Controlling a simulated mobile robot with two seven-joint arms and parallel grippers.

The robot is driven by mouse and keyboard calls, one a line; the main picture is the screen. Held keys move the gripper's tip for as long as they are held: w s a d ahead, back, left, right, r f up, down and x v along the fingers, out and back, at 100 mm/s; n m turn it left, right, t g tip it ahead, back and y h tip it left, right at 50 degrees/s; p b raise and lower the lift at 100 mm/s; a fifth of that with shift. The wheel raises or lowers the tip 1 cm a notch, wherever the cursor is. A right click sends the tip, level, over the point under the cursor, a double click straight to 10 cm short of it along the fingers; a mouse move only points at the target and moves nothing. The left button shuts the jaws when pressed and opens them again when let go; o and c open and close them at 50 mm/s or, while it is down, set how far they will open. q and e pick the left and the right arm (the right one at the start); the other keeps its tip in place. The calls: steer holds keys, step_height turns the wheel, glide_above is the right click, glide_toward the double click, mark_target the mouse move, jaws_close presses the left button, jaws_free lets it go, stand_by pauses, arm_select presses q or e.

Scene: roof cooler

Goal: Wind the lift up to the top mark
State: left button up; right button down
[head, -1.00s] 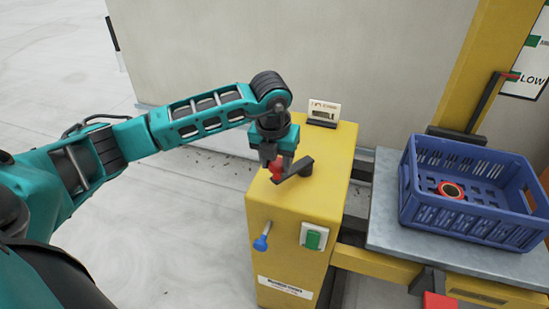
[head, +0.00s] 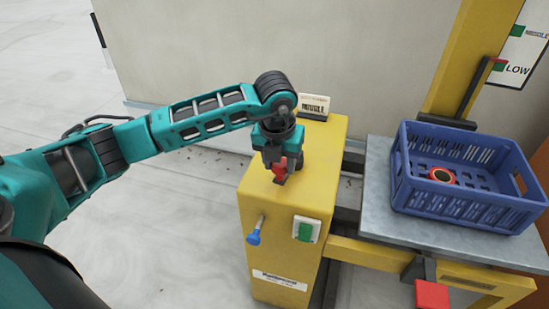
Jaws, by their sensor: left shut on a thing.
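My left gripper (head: 281,167) is shut on the red crank handle (head: 280,172) on top of the yellow winch post (head: 312,200). The crank's dark arm is mostly hidden under the gripper. The lift's grey platform (head: 375,190) carries a blue crate (head: 450,207). The lift's red-tipped pointer (head: 497,60) sits close to the green LOW mark (head: 498,67), apparently just above it. A green MIDDLE mark (head: 516,31) shows higher on the scale board; the top mark is out of view. My right gripper is not in view.
A small display (head: 313,106) stands at the back of the post. A blue-knobbed lever (head: 254,237) and a green switch (head: 305,230) are on its front. A red-and-black ring (head: 441,176) lies in the crate. A red pedal (head: 432,294) is below the platform.

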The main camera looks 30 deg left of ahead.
arm_select(q)
steer(key=shift+s+d+f, duration=0.1)
steer(key=shift+d, duration=0.3)
steer(key=shift+d, duration=0.9)
steer(key=shift+w+d, duration=0.15)
steer(key=shift+w, duration=0.05)
steer(key=shift+w+d, duration=0.35)
steer(key=shift+d, duration=0.5)
steer(key=shift+w+d, duration=0.1)
steer(key=shift+w+d+b, duration=0.4)
steer(key=shift+w+d, duration=0.05)
steer(key=shift+d, duration=0.15)
